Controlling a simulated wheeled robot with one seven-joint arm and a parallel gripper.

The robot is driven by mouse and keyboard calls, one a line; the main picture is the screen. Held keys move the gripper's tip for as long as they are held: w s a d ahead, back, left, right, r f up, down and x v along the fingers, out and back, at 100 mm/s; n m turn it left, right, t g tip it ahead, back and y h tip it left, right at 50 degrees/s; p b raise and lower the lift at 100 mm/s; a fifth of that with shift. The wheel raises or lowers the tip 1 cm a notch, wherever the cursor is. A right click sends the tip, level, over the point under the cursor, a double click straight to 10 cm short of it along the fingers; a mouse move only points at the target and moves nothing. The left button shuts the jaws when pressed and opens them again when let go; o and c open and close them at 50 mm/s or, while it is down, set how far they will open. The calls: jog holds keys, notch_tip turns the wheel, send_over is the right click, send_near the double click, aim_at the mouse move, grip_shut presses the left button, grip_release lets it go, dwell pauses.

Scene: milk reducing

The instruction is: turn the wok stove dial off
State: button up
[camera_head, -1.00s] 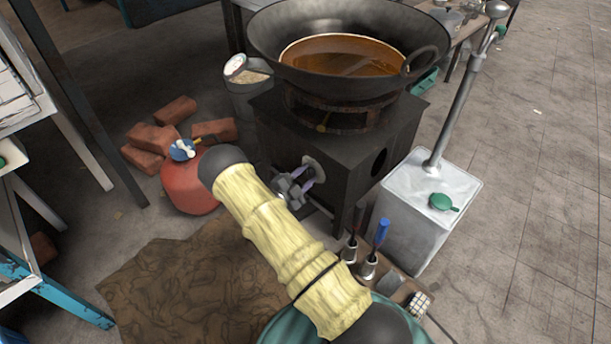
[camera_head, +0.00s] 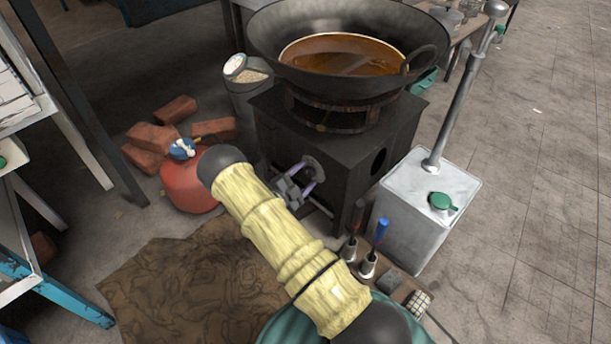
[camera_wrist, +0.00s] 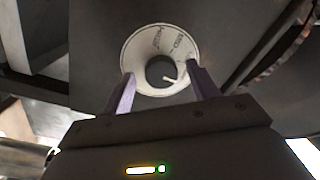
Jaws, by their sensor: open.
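The stove dial (camera_wrist: 160,72) shows in the wrist view as a pale round plate with printed marks, a dark knob at its middle and a short white pointer towards the lower right. My gripper (camera_wrist: 164,84) is open, with one purple finger on each side of the knob, apart from it. In the head view the dial (camera_head: 317,168) is on the front of the dark wok stove (camera_head: 290,135), partly hidden by my gripper (camera_head: 306,174). A large black wok (camera_head: 290,25) with brown liquid sits on the stove.
A red gas cylinder (camera_head: 188,185) stands left of the stove near loose bricks (camera_head: 150,138). A metal can (camera_head: 425,205) with a pump pipe stands to the right. Tools with blue and dark handles (camera_head: 382,230) stand in front. Floor at the right is free.

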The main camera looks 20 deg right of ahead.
jog(key=p+v, duration=0.6)
jog(key=v, duration=1.1)
jog(key=shift+s, duration=0.1)
